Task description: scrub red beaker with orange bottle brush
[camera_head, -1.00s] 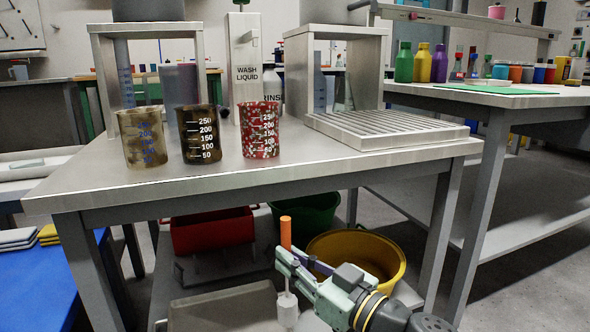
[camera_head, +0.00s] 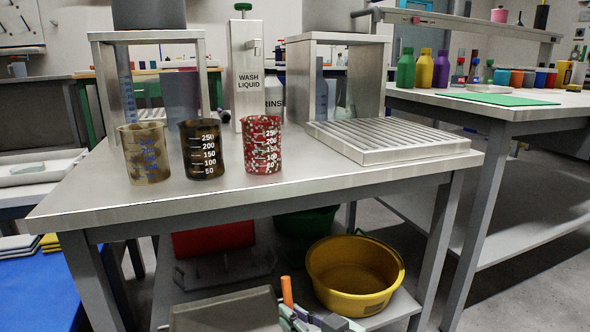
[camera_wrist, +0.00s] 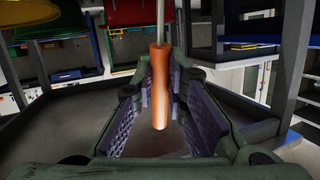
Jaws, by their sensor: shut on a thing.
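The red beaker (camera_head: 263,146) stands upright on the steel table, the rightmost of three beakers, with white speckles and white volume marks. My gripper (camera_head: 300,318) is low at the bottom edge of the head view, below the tabletop and in front of the lower shelf. It is shut on the orange bottle brush, whose orange handle (camera_head: 287,291) sticks up from the fingers. In the wrist view the orange handle (camera_wrist: 160,88) stands between the padded fingers (camera_wrist: 158,110), with a thin rod running beyond it. The brush's bristles are out of sight.
A yellowish beaker (camera_head: 144,153) and a dark beaker (camera_head: 202,149) stand left of the red one. Behind is the wash liquid dispenser (camera_head: 248,80); right is a ribbed drying rack (camera_head: 390,140). A yellow basin (camera_head: 355,277) sits on the lower shelf. The table's front is clear.

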